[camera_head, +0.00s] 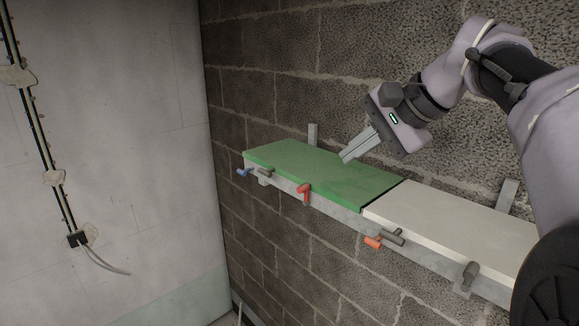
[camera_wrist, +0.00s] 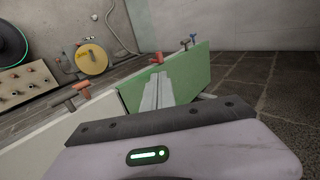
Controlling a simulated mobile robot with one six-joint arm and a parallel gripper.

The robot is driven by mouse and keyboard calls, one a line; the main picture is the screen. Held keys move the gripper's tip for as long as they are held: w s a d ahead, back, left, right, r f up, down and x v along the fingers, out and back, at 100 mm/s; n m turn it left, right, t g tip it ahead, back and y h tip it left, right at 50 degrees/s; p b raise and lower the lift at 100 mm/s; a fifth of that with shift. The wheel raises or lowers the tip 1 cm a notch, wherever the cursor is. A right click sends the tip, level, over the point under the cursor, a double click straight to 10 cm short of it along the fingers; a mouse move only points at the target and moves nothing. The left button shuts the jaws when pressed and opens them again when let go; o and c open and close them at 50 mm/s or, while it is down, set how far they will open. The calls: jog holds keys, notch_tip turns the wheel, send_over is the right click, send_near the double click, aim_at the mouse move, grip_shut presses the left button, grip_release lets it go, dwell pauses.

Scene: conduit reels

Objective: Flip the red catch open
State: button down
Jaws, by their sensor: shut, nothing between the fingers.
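The red catch (camera_head: 304,191) sits on the front edge of the grey trough, below the front edge of the green lid (camera_head: 320,172). One part of it hangs down and another points sideways to the left. It also shows in the wrist view (camera_wrist: 157,58), at the green lid's edge. My gripper (camera_head: 346,158) is shut and empty, held over the green lid, behind and to the right of the red catch. Its fingers lie together in the wrist view (camera_wrist: 158,88). I cannot tell whether the fingertips touch the lid.
A blue catch (camera_head: 243,172) and a grey one (camera_head: 264,173) are left of the red catch. An orange catch (camera_head: 373,242) and grey knobs (camera_head: 470,270) are by the white lid (camera_head: 460,222). A block wall stands behind. The wrist view shows a yellow reel (camera_wrist: 92,59) and a control panel (camera_wrist: 24,84).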

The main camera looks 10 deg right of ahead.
aim_at(304, 187)
jog(key=shift+w+f, duration=0.1)
jog(key=x, duration=1.4)
